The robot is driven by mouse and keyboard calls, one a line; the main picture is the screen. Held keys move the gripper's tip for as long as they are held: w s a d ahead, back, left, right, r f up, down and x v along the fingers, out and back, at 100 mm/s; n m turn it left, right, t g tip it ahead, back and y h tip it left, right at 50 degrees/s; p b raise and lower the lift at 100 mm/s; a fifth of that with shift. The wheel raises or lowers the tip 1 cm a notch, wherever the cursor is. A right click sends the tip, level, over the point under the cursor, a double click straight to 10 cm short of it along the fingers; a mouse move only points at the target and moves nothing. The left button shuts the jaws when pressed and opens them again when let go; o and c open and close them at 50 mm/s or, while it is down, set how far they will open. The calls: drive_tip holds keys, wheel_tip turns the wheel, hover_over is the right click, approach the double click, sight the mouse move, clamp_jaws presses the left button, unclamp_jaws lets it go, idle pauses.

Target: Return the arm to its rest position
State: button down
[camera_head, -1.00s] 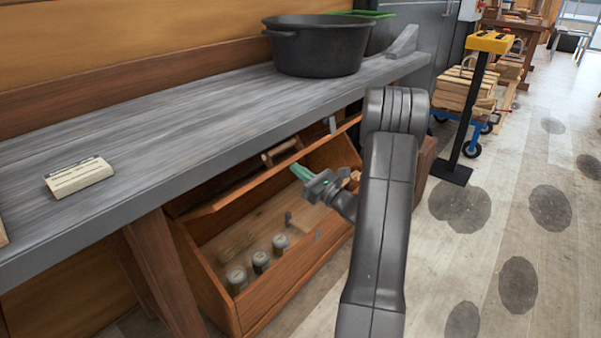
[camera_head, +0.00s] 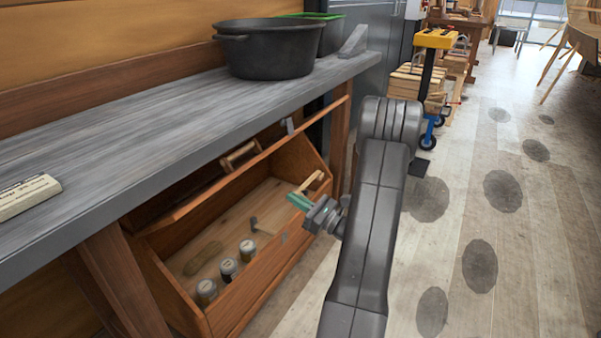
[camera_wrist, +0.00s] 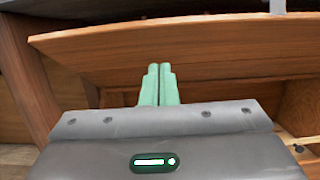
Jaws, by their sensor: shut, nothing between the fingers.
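My gripper (camera_head: 298,199) is at the end of my grey arm, in front of the right part of an open wooden tool box under the bench. Its green fingers are together and hold nothing. In the wrist view the fingers (camera_wrist: 158,84) stand side by side and closed, pointing at a wooden board of the box (camera_wrist: 215,55). The arm is bent, with its elbow raised at the right of the head view. I cannot tell how far the fingertips are from the wood.
The grey workbench (camera_head: 130,125) bears a black tub (camera_head: 270,55) and a pale labelled block (camera_head: 25,197). The wooden tool box (camera_head: 262,285) holds several jars (camera_head: 229,270) and a brush (camera_head: 203,258). A yellow-topped stand (camera_head: 435,40) is behind.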

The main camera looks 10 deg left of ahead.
idle(0.3)
drive_tip(key=x, duration=1.2)
drive_tip(key=shift+a+r, duration=0.2)
drive_tip(key=shift+r, duration=0.2)
